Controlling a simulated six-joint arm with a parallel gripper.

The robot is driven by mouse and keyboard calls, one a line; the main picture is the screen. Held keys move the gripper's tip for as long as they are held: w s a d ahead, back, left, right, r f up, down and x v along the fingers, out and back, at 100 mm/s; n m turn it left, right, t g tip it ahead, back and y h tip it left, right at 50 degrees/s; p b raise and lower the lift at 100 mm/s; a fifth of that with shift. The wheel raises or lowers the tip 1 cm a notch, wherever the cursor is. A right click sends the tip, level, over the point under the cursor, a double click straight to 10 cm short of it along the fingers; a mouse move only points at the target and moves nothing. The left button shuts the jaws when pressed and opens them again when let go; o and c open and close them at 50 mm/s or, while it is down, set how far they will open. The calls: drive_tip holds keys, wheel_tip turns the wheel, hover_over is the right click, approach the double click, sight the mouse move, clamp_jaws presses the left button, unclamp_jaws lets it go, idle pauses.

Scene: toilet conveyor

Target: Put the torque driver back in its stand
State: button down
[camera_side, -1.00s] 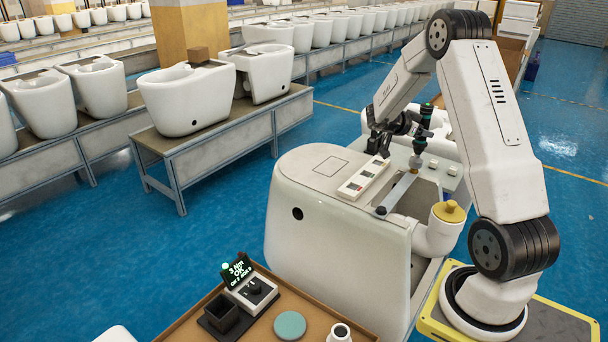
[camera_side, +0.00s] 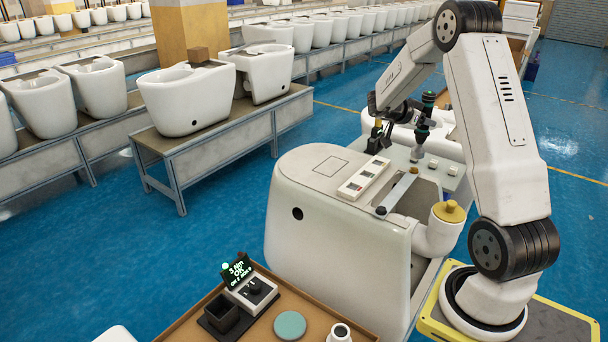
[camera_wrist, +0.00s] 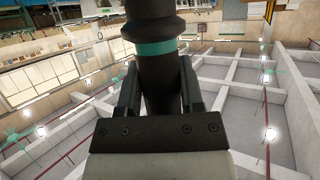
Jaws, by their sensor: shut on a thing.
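The torque driver (camera_side: 422,132) is black with a teal ring and stands roughly upright above the far end of the white toilet body. My gripper (camera_side: 415,112) is shut on it. In the wrist view the driver (camera_wrist: 155,47) fills the middle, with my gripper's fingers (camera_wrist: 158,88) on both sides of its dark shaft. The driver's lower end is out of the wrist view. A black, open-topped square holder (camera_side: 221,314), which looks like the stand, sits on the brown tray at the lower left, far from my gripper. It looks empty.
A lit display (camera_side: 238,270), a control box (camera_side: 253,294) and a teal disc (camera_side: 290,325) are near the holder.

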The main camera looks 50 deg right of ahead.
drive_tip(key=shift+r, duration=0.25)
